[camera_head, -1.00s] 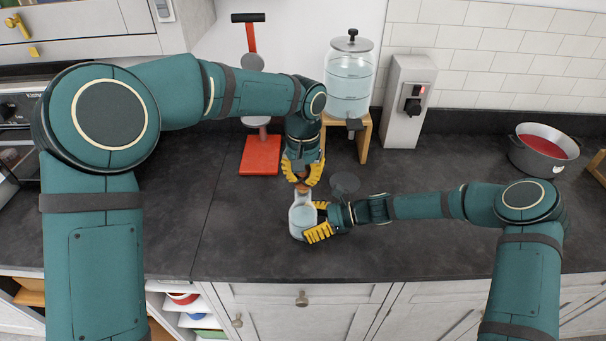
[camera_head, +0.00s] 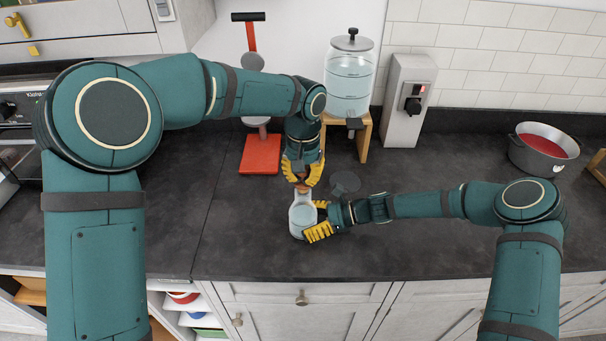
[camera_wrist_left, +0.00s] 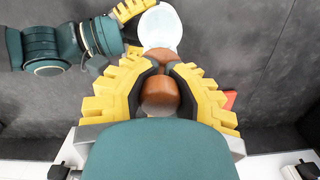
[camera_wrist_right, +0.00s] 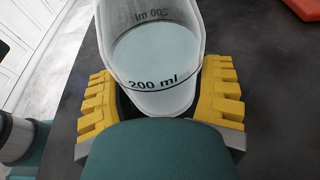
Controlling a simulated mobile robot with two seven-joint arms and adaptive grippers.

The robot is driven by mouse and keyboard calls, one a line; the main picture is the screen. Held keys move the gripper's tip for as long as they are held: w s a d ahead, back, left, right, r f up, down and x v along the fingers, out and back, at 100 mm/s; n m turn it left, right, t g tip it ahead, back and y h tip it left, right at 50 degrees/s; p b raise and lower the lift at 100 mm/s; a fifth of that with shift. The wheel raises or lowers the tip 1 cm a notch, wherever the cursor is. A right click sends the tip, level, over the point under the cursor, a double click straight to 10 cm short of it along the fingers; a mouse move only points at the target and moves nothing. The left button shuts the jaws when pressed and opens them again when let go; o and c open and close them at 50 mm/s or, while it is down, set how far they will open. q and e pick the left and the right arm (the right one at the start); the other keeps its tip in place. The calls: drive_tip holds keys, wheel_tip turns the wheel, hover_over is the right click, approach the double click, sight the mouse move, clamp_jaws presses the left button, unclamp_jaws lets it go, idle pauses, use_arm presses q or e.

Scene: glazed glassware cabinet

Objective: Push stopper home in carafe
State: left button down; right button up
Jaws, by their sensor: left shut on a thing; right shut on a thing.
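The carafe (camera_head: 301,219) is clear, with pale liquid in it, and stands on the dark counter. My right gripper (camera_head: 316,219) is shut around its body from the right. The right wrist view shows the carafe (camera_wrist_right: 155,65) between the yellow fingers, with a "200 ml" mark. My left gripper (camera_head: 302,180) points down above the carafe's neck and is shut on the brown stopper (camera_wrist_left: 160,92). The stopper is in line with the carafe top in the left wrist view. The fingers hide where stopper and neck meet, so I cannot tell how deep it sits.
Behind are a glass dispenser (camera_head: 350,80) on a wooden stand (camera_head: 363,137), a red-based device (camera_head: 260,155) and a grey switch box (camera_head: 407,100). A dark round disc (camera_head: 345,182) lies close right of the carafe. A pot (camera_head: 543,150) stands far right. The counter's front left is clear.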

use_arm(q)
drive_tip(key=shift+f, duration=0.75)
idle(1.3)
drive_tip(key=shift+c, duration=1.4)
unclamp_jaws()
drive_tip(key=shift+r, duration=3.5)
clamp_jaws()
